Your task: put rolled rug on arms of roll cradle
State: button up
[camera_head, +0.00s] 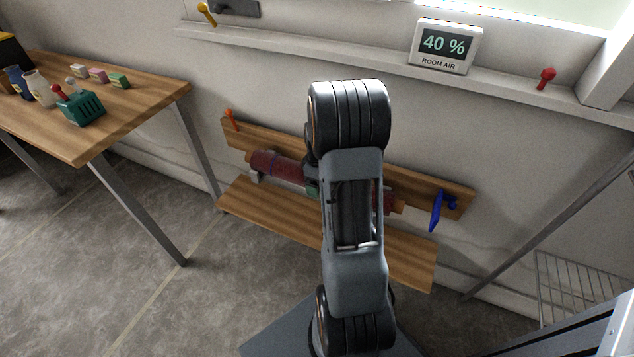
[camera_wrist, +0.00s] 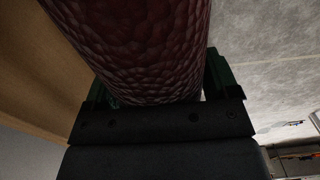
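My gripper is mostly hidden behind my arm in the head view. In the wrist view, the green fingers of my gripper (camera_wrist: 163,92) flank the pebbly red rug (camera_wrist: 145,45) closely on both sides and look shut on it.
A lower wooden shelf (camera_head: 405,258) juts out below the rug. An orange peg (camera_head: 231,119) and a blue item (camera_head: 436,211) are on the board's ends. A wooden table (camera_head: 60,130) stands left, a wire rack (camera_head: 575,290) right. A ledge with a humidity display (camera_head: 445,45) runs above.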

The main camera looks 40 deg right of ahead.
jog(key=shift+o, duration=1.2)
jog(key=shift+r, duration=0.1)
notch_tip(320, 180, up, 11)
jog(key=p, duration=0.4)
jog(key=shift+r, duration=0.2)
jog(key=s+a+r+m+t, duration=0.1)
jog(key=s+a+r+m, duration=0.1)
jog(key=s+a, duration=0.2)
jog(key=s+a+r+m+t, duration=0.1)
jog(key=s+a+r, duration=0.2)
jog(key=a, duration=0.7)
jog(key=s+a+r+m, duration=0.2)
jog(key=s+a, duration=0.3)
jog(key=a, duration=0.2)
jog(key=shift+r+m+t, duration=0.25)
jog(key=shift+m+t, duration=0.05)
jog(key=shift+t, duration=0.1)
jog(key=shift+r, duration=0.1)
